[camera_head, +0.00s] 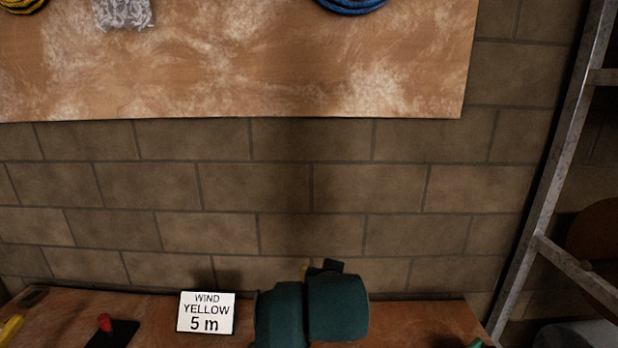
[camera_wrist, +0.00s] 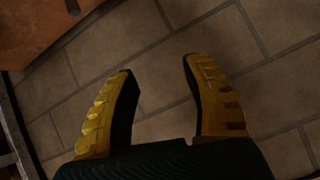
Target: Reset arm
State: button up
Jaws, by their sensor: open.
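My gripper (camera_wrist: 157,75) shows in the wrist view with its two yellow ridged fingers apart. Nothing is between them, and the brick wall lies beyond. In the head view, the green links of my arm stand at the bottom middle, in front of the bench. They hide most of my gripper there.
A wooden bench (camera_head: 420,317) runs along the bottom, with a sign (camera_head: 206,313) reading "WIND YELLOW 5 m". A red-topped item (camera_head: 105,322) on a dark base stands left of the sign. A board (camera_head: 250,65) hangs above with a blue coil (camera_head: 352,4). A metal rack (camera_head: 550,190) stands at right.

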jog(key=s+d+r+n+t+p, duration=0.1)
jog(key=s+d+r+t, duration=0.1)
jog(key=s+r+t, duration=0.7)
jog(key=s+d+r+n+t+p, duration=0.1)
jog(key=s+d+r+n+t, duration=0.1)
jog(key=s+r, duration=1.2)
notch_tip(320, 180, up, 32)
jog(key=s+p, duration=0.2)
jog(key=p, duration=3.3)
jog(key=shift+s+f+h, duration=0.2)
jog(key=shift+s+h, duration=0.05)
jog(key=shift+h, duration=0.15)
jog(key=shift+a, duration=0.1)
